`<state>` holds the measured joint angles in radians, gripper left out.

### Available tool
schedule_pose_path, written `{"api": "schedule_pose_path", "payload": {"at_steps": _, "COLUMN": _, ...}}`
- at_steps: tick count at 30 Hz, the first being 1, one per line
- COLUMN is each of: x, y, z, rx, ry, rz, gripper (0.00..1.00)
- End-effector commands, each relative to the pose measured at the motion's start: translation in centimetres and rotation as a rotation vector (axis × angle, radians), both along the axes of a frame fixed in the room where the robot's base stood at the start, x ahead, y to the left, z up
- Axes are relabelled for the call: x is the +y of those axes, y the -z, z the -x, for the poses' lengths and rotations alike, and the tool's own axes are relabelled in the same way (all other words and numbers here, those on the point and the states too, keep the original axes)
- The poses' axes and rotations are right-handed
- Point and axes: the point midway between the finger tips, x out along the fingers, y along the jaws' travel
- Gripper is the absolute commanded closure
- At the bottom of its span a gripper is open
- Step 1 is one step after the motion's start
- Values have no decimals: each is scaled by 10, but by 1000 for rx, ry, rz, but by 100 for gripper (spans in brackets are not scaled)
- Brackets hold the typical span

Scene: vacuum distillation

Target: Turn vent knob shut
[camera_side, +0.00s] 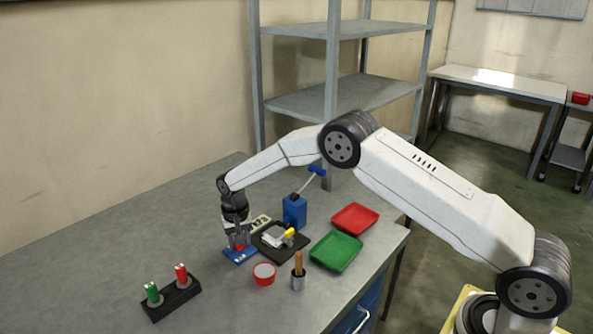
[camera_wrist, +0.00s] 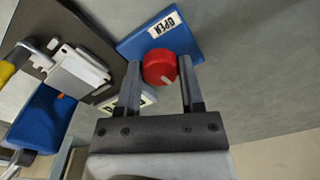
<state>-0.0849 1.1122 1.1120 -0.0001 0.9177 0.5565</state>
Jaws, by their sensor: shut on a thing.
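The vent knob (camera_wrist: 160,67) is a round red knob with a pale pointer line on its face. It sits on a blue base plate (camera_wrist: 187,33), with a white label reading OPEN (camera_wrist: 164,24) beside it. My gripper (camera_wrist: 160,75) has one finger on each side of the knob and is shut on it. In the side view my gripper (camera_side: 238,242) points down over the blue plate (camera_side: 241,256), and the knob is mostly hidden between the fingers. The pointer line in the wrist view slants toward the lower right, away from the OPEN label.
A black board (camera_side: 289,257) with a white and yellow-handled device (camera_side: 289,236) stands close right of my gripper. Behind is a blue box with a lever (camera_side: 295,212). Green (camera_side: 336,251) and red (camera_side: 355,219) trays lie right. A red round container (camera_side: 264,274) and black holder (camera_side: 171,298) are in front.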

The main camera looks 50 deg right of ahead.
Motion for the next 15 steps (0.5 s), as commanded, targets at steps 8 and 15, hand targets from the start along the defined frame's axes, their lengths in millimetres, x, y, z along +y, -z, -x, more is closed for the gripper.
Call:
{"api": "schedule_pose_path", "payload": {"at_steps": 8, "x": 0, "y": -1, "z": 0, "rx": -1, "ry": 114, "rz": 1, "gripper": 100}}
{"api": "schedule_pose_path", "payload": {"at_steps": 15, "x": 0, "y": -1, "z": -1, "rx": -1, "ry": 137, "rz": 0, "gripper": 100}}
